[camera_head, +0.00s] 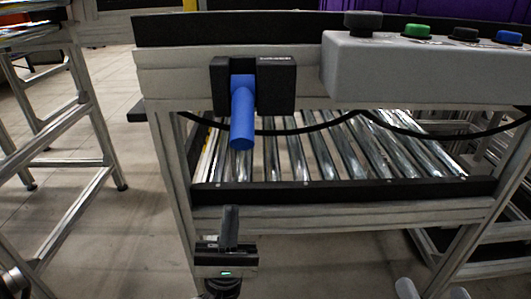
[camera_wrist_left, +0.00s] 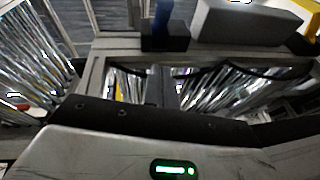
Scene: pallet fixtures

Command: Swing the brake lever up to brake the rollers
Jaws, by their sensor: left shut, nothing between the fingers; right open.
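The brake lever is a blue handle (camera_head: 242,118) on a black bracket (camera_head: 275,82) on the front of the frame. It hangs down, tilted slightly toward me, and shows small in the left wrist view (camera_wrist_left: 162,18). My left gripper (camera_head: 229,212) is below the lever, clear of it. Its grey fingers are shut with nothing between them; they also show in the left wrist view (camera_wrist_left: 161,80). Two pale finger-like tips at the bottom right edge seem to be my right gripper (camera_head: 432,292), spread apart and empty; the rest is cut off.
Metal rollers (camera_head: 320,150) lie behind a dark front rail (camera_head: 345,193). A grey control box (camera_head: 425,72) with several coloured buttons sits right of the lever. A black cable droops below it. Another metal stand (camera_head: 75,120) is at the left.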

